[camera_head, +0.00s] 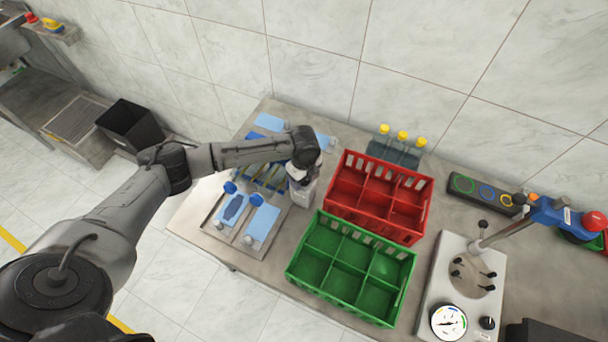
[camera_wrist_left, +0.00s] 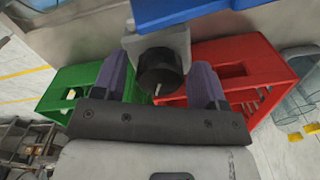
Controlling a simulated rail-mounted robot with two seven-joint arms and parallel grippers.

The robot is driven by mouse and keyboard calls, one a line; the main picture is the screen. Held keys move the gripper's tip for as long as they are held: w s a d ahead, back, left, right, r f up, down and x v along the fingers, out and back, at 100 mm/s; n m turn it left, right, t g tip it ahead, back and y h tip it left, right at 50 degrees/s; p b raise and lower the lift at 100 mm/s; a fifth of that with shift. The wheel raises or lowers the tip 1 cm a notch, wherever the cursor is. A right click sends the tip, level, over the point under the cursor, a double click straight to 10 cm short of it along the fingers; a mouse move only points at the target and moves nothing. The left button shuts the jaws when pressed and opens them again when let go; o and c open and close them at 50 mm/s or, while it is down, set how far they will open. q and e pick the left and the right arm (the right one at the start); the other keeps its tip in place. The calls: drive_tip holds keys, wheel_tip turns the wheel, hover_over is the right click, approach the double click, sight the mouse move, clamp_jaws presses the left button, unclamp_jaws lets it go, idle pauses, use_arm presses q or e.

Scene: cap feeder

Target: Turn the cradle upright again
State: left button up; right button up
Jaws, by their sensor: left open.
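My left gripper (camera_wrist_left: 160,82) is open, with its two purple-grey fingers on either side of a dark round knob (camera_wrist_left: 158,70). I cannot tell whether the fingers touch it. The knob sits on a grey bracket beside a blue part (camera_wrist_left: 195,12) at the top of the left wrist view. In the head view my left gripper (camera_head: 301,190) is over the right side of the feeder station, and its fingertips are hard to make out. A blue part with yellowish strips (camera_head: 265,176), likely the cradle, lies partly hidden under my arm; its tilt is unclear.
A red crate (camera_head: 424,219) and a green crate (camera_head: 307,288) stand right of the station. Yellow-capped bottles (camera_head: 402,136) stand behind the red crate. A round-dial device (camera_head: 448,256) is at the right. A black bin (camera_head: 130,128) stands at the left.

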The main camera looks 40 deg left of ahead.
use_arm(q)
drive_tip(key=shift+c, duration=0.5)
drive_tip(key=c, duration=0.7)
drive_tip(key=n+p, duration=0.1)
drive_tip(key=p, duration=0.1)
drive_tip(key=shift+r+n+p, duration=0.25)
drive_tip(key=shift+n+p, duration=0.05)
drive_tip(key=shift+n, duration=0.1)
drive_tip(key=n+p, duration=0.3)
drive_tip(key=p, duration=0.1)
drive_tip(key=shift+n, duration=0.3)
drive_tip(key=n+p, duration=0.3)
drive_tip(key=shift+f+n+p, duration=0.2)
drive_tip(key=shift+n+p, duration=0.1)
drive_tip(key=shift+n, duration=0.4)
drive_tip(key=o, duration=0.8)
